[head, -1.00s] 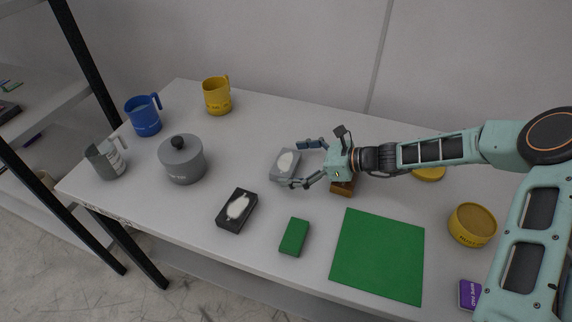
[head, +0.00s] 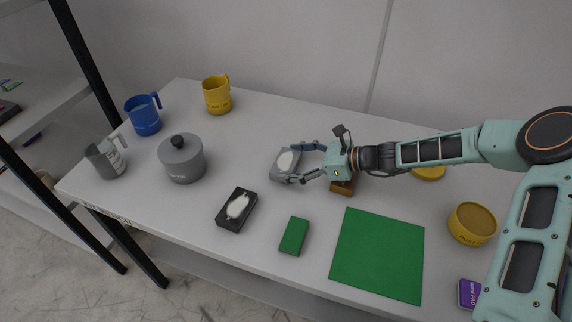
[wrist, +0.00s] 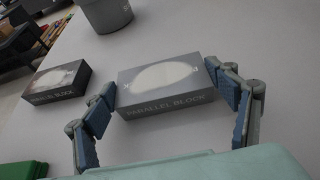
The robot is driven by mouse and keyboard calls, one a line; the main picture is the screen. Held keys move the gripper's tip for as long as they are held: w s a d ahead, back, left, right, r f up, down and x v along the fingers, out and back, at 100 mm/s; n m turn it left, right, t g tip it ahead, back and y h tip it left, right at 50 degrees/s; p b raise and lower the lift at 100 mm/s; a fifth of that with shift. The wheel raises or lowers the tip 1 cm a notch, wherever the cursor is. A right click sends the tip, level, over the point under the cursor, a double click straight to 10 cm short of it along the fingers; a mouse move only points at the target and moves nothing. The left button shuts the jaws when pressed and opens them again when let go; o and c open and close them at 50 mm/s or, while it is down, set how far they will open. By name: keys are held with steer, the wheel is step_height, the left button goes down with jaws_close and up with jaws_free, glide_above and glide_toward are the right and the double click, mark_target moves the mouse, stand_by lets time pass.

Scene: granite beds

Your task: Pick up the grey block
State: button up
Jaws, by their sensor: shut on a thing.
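The grey block (head: 284,163) lies on the white table in the head view, with a pale oval on its top. In the wrist view the grey block (wrist: 165,84) shows "PARALLEL BLOCK" on its near side. My gripper (head: 297,164) reaches in from the right, with one finger at each end of the block. In the wrist view my gripper (wrist: 160,88) has both fingertips against the block's two ends. It is shut on the block, which appears to rest on the table.
A black block (head: 237,210) and a green block (head: 294,236) lie nearer the front. A grey pot (head: 182,160) stands left. A brown block (head: 342,188) sits under my wrist. A green mat (head: 378,255) and yellow tin (head: 472,225) are right. The table behind the grey block is clear.

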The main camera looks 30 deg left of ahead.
steer(key=shift+a+r, duration=0.15)
steer(key=shift+r, duration=0.1)
